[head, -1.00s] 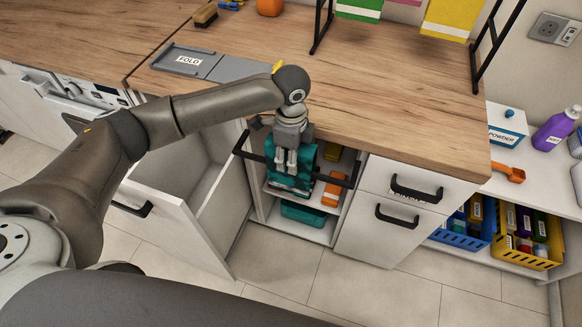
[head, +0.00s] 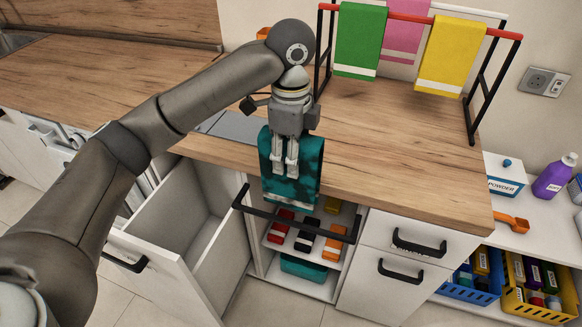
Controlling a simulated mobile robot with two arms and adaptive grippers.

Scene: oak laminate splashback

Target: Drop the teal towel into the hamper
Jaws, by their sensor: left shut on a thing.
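My right gripper is not in view.
The cabinet shelf holds red, black and orange items (head: 334,243), with a teal thing (head: 304,268) below. The drying rack (head: 478,88) on the worktop (head: 390,155) carries green, pink and yellow towels. White drawers (head: 408,238) and baskets (head: 540,305) are at right.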

